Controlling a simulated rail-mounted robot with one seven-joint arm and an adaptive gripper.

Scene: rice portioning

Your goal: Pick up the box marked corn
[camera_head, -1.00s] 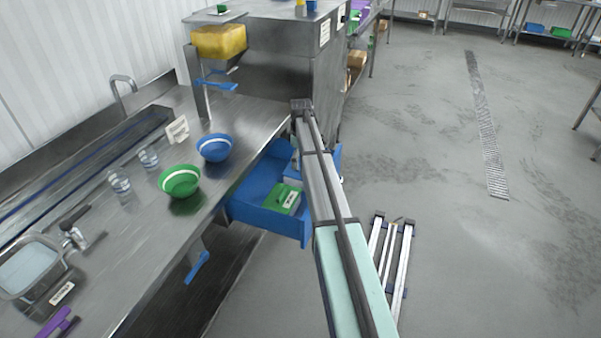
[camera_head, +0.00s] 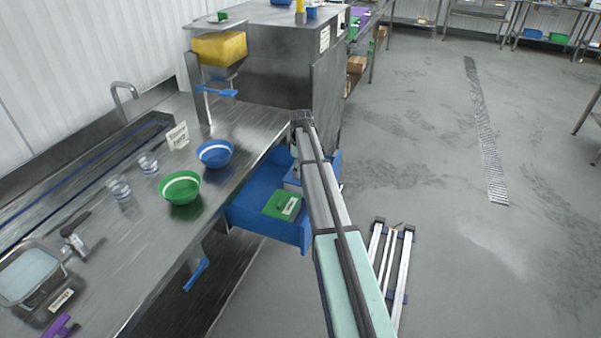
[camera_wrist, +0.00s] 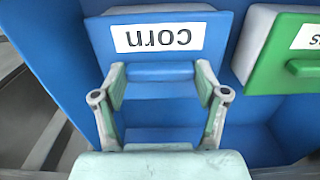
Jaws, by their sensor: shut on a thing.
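The corn box (camera_wrist: 160,38) fills the top middle of the wrist view. It has a blue lid, a white label reading "corn" upside down, and a blue handle (camera_wrist: 160,72) on its near side. My gripper (camera_wrist: 160,80) is shut on this handle, with one finger at each end of it. The box is within the blue bin (camera_wrist: 62,50), which also shows in the head view (camera_head: 262,222) below the counter edge. In the head view my arm hides the gripper and most of the corn box.
A green-lidded box (camera_wrist: 280,60) stands close on the right of the corn box. It also shows in the head view (camera_head: 284,204). The counter (camera_head: 150,235) with a green bowl (camera_head: 180,188) and a blue bowl (camera_head: 215,153) is left of the bin. Open floor lies right.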

